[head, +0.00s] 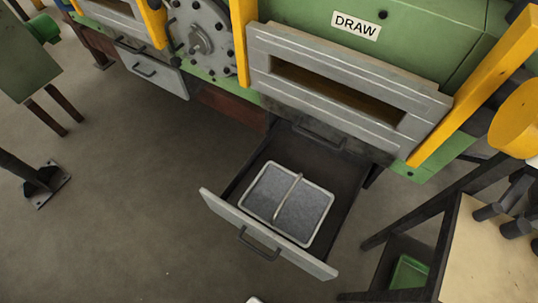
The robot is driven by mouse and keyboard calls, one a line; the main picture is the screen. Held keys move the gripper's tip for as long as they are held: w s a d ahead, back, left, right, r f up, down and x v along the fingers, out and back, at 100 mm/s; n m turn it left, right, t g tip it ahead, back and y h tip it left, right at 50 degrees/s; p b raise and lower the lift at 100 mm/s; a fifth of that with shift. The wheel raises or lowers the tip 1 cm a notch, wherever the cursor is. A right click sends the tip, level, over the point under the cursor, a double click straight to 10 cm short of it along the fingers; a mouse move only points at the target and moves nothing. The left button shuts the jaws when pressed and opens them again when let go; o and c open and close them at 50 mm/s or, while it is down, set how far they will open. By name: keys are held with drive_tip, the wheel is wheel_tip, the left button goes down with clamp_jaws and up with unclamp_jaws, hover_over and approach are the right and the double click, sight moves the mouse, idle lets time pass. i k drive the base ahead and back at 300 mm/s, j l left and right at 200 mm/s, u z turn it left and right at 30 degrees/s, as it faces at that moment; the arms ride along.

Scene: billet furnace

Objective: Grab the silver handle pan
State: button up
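The silver pan (262,190) is a shallow rectangular tray with a light rim and a grey inside. A thin silver handle (289,196) arches across its middle. The pan sits inside an open drawer (232,214) below the slot marked DRAW, towards the drawer's front. Nothing covers the pan from above. My gripper cannot be made out in the head view. A small pale edge shows at the bottom middle of the picture, too little to identify.
The drawer front has a dark pull handle (259,244). The green furnace body (430,40) with yellow posts stands behind. A dark-framed table (490,255) is close on the right, with a green bin (409,272) beneath. The floor (130,210) left of the drawer is clear.

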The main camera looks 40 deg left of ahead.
sight(294, 207)
drive_tip(key=i+l+u, duration=0.1)
drive_tip(key=l, duration=1.25)
drive_tip(key=u, duration=1.6)
